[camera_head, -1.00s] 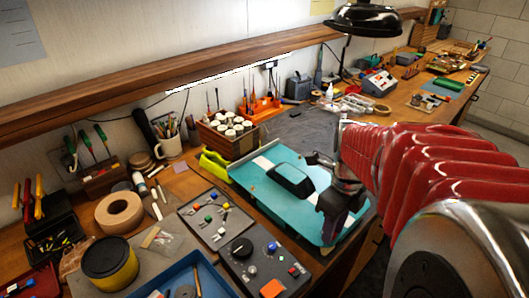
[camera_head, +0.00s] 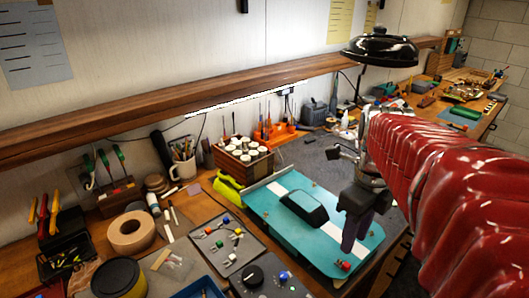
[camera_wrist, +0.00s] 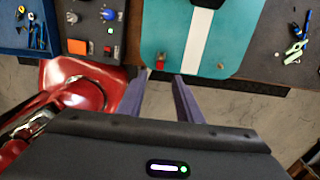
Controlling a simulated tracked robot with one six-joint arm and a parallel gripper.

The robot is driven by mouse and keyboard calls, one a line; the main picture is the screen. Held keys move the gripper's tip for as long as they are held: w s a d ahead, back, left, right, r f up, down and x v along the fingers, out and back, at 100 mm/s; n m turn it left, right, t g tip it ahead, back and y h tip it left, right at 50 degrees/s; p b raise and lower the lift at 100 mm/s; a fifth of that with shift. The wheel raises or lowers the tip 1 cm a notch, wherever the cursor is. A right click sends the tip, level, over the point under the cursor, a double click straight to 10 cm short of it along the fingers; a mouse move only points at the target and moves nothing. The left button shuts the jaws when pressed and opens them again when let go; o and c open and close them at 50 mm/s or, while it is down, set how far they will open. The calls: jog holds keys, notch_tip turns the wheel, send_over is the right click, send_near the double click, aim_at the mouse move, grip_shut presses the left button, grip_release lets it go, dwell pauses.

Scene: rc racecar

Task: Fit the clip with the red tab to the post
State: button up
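The teal car body (camera_head: 275,207) with a white stripe and black cockpit lies on the bench; its near edge also shows in the wrist view (camera_wrist: 155,35). A small red piece (camera_head: 344,266), likely the red-tabbed clip, is at its near edge; in the wrist view it (camera_wrist: 160,62) appears just beyond the gap between my fingertips. My gripper (camera_head: 354,246) points down over the body's near right part. Its fingers (camera_wrist: 161,78) are apart with nothing between them. A small fitting (camera_wrist: 221,66) stands on the same edge; I cannot tell whether it is the post.
A grey panel with knobs (camera_head: 262,283), a tray of small parts (camera_head: 222,250) and a blue tray (camera_wrist: 37,49) lie to the left. A tape roll (camera_head: 131,233) and a crate of white-capped jars (camera_head: 243,165) stand further back. Small green and dark items (camera_wrist: 294,50) lie right of the body.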

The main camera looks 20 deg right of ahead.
notch_tip(320, 180, up, 5)
dwell(0.3)
dwell(0.9)
jog(key=a+f+n+t, duration=0.2)
jog(key=a+n, duration=0.7)
jog(key=n, duration=0.7)
jog(key=a+f+n+t, duration=0.3)
jog(key=a+n, duration=0.6)
jog(key=n, duration=0.7)
jog(key=shift+w+a+f+t, duration=0.2)
jog(key=shift+a+t, duration=0.1)
dwell(0.5)
